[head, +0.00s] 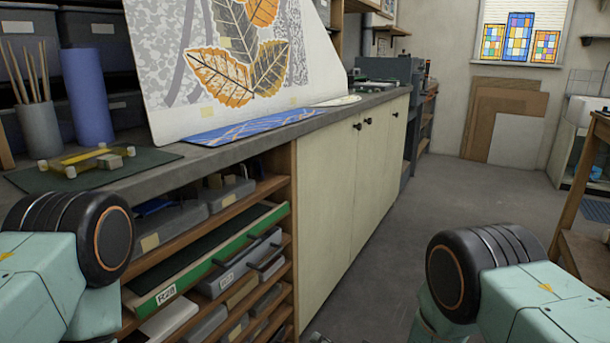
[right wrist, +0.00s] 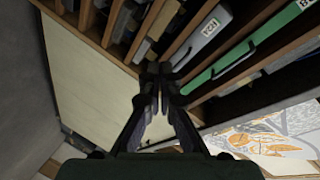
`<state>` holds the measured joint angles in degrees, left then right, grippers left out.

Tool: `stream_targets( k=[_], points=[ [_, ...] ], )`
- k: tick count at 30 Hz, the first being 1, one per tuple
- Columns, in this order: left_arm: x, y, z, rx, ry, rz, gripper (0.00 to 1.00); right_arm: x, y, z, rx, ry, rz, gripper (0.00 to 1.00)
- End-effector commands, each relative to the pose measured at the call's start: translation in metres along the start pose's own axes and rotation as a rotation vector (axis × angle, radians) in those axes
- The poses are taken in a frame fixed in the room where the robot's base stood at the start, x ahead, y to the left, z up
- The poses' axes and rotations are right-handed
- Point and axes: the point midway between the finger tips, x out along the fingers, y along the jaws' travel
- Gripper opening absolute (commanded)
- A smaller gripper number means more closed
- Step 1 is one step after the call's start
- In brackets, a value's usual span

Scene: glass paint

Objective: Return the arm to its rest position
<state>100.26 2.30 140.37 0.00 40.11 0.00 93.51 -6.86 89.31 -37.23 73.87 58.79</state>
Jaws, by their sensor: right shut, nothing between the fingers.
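My right gripper (right wrist: 158,78) shows in the right wrist view, its two dark fingers together with nothing between them. Beyond it are the pale cupboard door and the open shelves, and it touches neither that I can see. In the head view my right arm comes in at the lower right with a black-ringed joint, and its gripper is mostly out of the picture below. My left arm comes in at the lower left, close to the shelves. My left gripper is not in view.
A long grey counter (head: 150,168) runs along the left. Below it are shelves of cases, one green-edged (head: 215,255), and pale cupboard doors (head: 330,200). A leaf picture (head: 165,75) stands on the counter. The grey floor (head: 470,185) is clear ahead; a wooden stand (head: 575,195) is at right.

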Motion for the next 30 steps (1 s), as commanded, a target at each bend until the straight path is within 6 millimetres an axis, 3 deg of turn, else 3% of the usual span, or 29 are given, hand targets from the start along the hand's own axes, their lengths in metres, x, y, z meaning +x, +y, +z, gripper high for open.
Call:
stream_targets(
  k=[3,6,10,14,18,21,25,30],
  points=[
    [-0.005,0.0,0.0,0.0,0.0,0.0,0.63,-0.043,0.045,0.029,-0.127,-0.063,0.242,0.0],
    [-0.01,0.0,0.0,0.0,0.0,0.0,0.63,-0.092,0.076,0.057,-0.22,-0.168,0.438,0.0],
    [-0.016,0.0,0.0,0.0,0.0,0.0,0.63,-0.165,0.098,0.095,-0.295,-0.348,0.646,0.0],
    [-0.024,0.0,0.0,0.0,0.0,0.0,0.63,-0.243,0.098,0.131,-0.317,-0.55,0.803,0.0],
    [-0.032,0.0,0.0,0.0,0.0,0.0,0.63,-0.322,0.077,0.161,-0.28,-0.748,0.924,0.0],
    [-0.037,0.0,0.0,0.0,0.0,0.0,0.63,-0.366,0.056,0.175,-0.218,-0.836,0.99,0.0],
    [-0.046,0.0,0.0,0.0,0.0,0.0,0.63,-0.398,0.031,0.179,-0.148,-0.871,1.039,0.0],
    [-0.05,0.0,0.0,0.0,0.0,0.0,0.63,-0.395,0.028,0.172,-0.145,-0.854,1.036,0.0]
  ],
)
